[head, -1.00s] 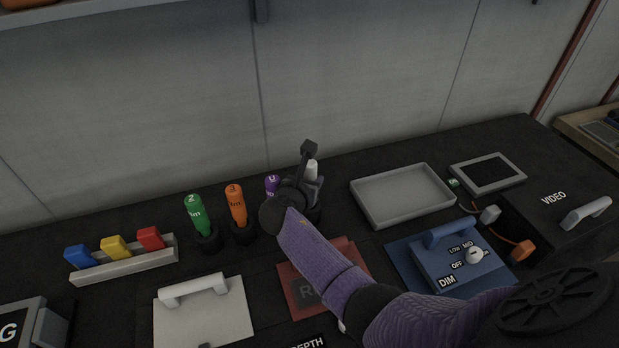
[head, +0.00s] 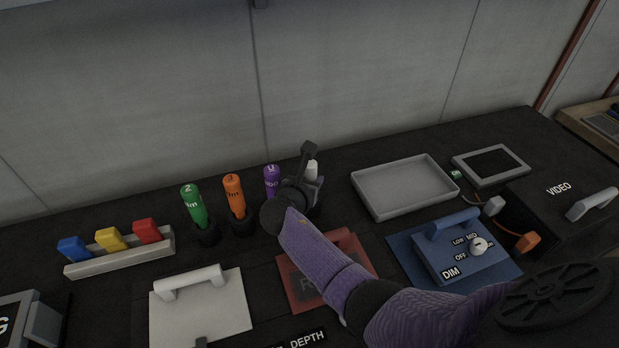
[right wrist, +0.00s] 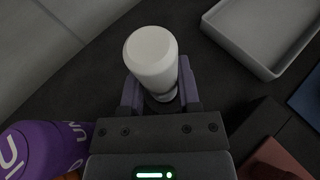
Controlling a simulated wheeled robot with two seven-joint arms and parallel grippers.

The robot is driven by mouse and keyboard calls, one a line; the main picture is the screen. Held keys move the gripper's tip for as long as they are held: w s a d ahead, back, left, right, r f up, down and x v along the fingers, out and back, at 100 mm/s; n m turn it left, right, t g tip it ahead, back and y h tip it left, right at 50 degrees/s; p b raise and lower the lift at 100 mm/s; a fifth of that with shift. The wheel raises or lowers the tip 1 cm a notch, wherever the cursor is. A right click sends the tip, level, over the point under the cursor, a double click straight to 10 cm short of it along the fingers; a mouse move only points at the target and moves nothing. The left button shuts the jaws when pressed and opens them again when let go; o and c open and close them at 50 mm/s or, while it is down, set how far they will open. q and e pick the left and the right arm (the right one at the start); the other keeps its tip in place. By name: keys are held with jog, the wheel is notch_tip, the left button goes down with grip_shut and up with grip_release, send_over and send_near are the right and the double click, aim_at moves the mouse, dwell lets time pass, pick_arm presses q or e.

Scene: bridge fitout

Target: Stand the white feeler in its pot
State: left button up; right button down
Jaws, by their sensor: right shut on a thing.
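The white feeler (head: 312,167) stands about upright at the right end of the row of feelers. My right gripper (head: 316,186) is shut on it, with a finger on each side. The right wrist view also shows the white feeler (right wrist: 151,58) between the purple-grey fingers (right wrist: 160,92). A dark round rim, apparently its pot (right wrist: 163,104), shows just beneath the feeler. My gripper hides most of the pot in the head view, so I cannot tell whether the feeler rests on its bottom. My left gripper is not in view.
The purple feeler (head: 271,181) stands close to the left of my gripper. Orange (head: 235,195) and green (head: 194,205) feelers stand in dark pots further left. An empty grey tray (head: 362,199) lies to the right. A red panel (head: 302,290) lies under my forearm.

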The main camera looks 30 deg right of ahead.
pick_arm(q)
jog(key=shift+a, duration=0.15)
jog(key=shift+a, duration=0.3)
pick_arm(e)
jog(key=shift+c, duration=1.2)
grip_release()
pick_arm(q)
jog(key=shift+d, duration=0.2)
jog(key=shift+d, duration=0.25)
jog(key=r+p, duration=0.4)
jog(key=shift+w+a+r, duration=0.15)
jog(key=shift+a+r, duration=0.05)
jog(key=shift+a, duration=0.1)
pick_arm(e)
jog(key=v, duration=1)
